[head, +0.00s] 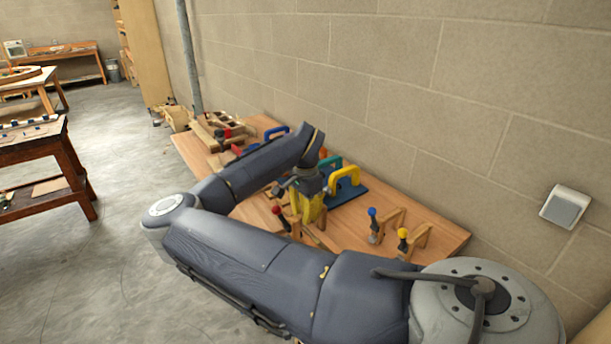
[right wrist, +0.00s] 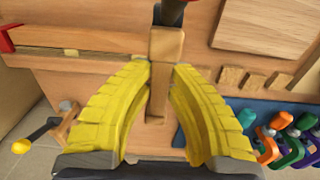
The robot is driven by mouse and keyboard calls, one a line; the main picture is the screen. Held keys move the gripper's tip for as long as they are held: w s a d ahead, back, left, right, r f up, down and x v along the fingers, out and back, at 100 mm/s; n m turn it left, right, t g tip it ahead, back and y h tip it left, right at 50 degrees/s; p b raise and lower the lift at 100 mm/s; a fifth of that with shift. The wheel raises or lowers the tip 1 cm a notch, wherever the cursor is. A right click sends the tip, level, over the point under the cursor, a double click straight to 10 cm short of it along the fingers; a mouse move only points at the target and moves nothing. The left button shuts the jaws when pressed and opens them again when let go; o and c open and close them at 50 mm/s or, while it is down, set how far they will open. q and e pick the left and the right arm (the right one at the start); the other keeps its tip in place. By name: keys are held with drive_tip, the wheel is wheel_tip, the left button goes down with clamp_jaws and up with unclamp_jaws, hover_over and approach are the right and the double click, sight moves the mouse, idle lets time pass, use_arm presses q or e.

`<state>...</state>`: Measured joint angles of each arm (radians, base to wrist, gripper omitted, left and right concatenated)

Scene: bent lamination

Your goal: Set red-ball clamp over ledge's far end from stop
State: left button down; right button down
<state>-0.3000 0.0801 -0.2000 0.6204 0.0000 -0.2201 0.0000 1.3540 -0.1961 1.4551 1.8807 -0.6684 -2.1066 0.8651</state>
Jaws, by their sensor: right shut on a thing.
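My right gripper (head: 311,210) reaches over the wooden bench, its yellow fingers pointing down. In the right wrist view, its fingers (right wrist: 162,70) are shut on a wooden clamp (right wrist: 166,43) with a dark red end at the top edge. A red ball (head: 280,211) on a dark handle shows just left of the gripper in the head view. A light wooden strip (right wrist: 100,61), perhaps the ledge, runs left of the clamp, with a red piece (right wrist: 8,38), possibly the stop, at its left. Whether the clamp touches the strip is unclear. My left gripper is out of view.
A blue-ball clamp (head: 373,222) and a yellow-ball clamp (head: 404,241) stand near the bench's right end. A blue base (right wrist: 225,125) holding several coloured clamps is close to the gripper's right in the wrist view. Wooden blocks (right wrist: 232,78) lie nearby. A block wall borders the bench.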

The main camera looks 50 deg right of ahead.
drive_tip(key=shift+f, duration=0.3)
idle(0.6)
drive_tip(key=shift+f, duration=1.5)
drive_tip(key=shift+f, duration=0.35)
idle(0.6)
drive_tip(key=c, duration=1.3)
unclamp_jaws()
drive_tip(key=shift+o, duration=0.2)
wheel_tip(320, 180, up, 12)
drive_tip(key=shift+r, duration=0.1)
drive_tip(key=shift+r, duration=0.1)
drive_tip(key=shift+r, duration=2.8)
drive_tip(key=shift+r, duration=0.15)
